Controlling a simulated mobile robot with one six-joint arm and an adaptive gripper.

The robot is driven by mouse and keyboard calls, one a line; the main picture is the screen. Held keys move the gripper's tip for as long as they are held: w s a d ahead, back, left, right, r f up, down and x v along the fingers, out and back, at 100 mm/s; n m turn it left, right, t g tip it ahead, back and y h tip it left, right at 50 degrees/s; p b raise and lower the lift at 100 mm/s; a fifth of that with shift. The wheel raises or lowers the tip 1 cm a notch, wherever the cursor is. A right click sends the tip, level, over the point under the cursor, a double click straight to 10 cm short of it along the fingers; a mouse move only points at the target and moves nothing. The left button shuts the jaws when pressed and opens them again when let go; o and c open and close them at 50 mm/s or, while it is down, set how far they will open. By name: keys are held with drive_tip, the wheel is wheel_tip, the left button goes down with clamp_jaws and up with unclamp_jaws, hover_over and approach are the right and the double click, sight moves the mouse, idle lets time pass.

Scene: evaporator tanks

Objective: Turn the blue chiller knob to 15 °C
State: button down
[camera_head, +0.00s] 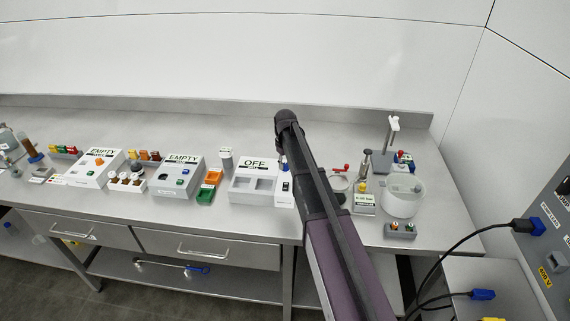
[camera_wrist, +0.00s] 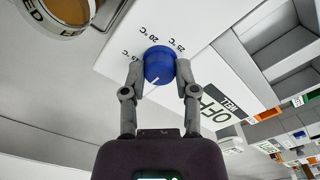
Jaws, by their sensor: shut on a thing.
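The blue chiller knob (camera_wrist: 160,64) sits on a white panel (camera_wrist: 204,24) in the wrist view, with 15, 20 and 25 °C labels printed along its upper side. A short white mark shows on the knob's lower side in the picture, away from those labels. My gripper (camera_wrist: 159,70) has one finger on each side of the knob and is shut on it. In the head view a small blue part (camera_head: 283,166), likely the knob, shows beside my arm; my arm hides the fingers there.
A white box with an OFF label (camera_head: 255,163) stands just left of my arm. Two EMPTY boxes (camera_head: 182,160) stand farther left. On the right are a white container (camera_head: 403,193) and a stand (camera_head: 383,160). A round open vessel (camera_wrist: 60,14) is at the wrist view's upper left.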

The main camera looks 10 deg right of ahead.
drive_tip(key=m, duration=1.1)
drive_tip(key=shift+m, duration=0.3)
idle(0.4)
drive_tip(key=shift+c, duration=1.9)
unclamp_jaws()
drive_tip(key=shift+n, duration=0.4)
